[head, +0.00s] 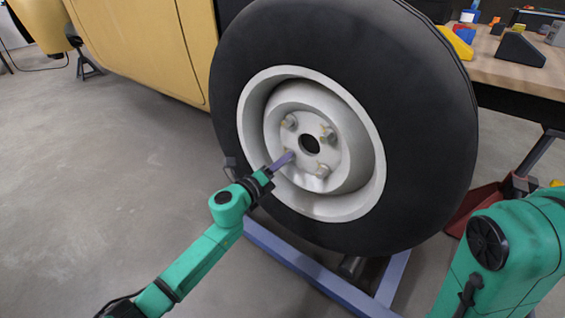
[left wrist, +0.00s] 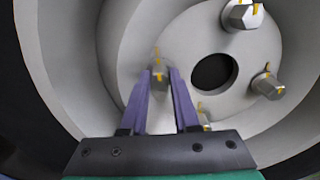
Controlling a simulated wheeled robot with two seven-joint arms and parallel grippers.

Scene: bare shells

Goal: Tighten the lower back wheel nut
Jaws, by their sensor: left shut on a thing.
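A large black tyre on a pale wheel (head: 345,190) has a hub with a dark centre hole (head: 310,144) and several grey nuts. My left gripper (head: 289,156) comes in from the lower left and is shut on the lower left nut. In the left wrist view this nut (left wrist: 158,71) shows between the purple fingertips, with yellow marks on it and on the hub beside it. The other nuts are at the upper left (head: 290,121), upper right (head: 328,134) and lower right (head: 322,171) in the head view. My right gripper is out of view.
The yellow car body (head: 150,45) runs off to the left. A workbench (head: 500,68) with several small items stands at the right, above a red jack (head: 480,205). A blue-grey frame (head: 310,270) lies under the tyre. The floor at the left is clear.

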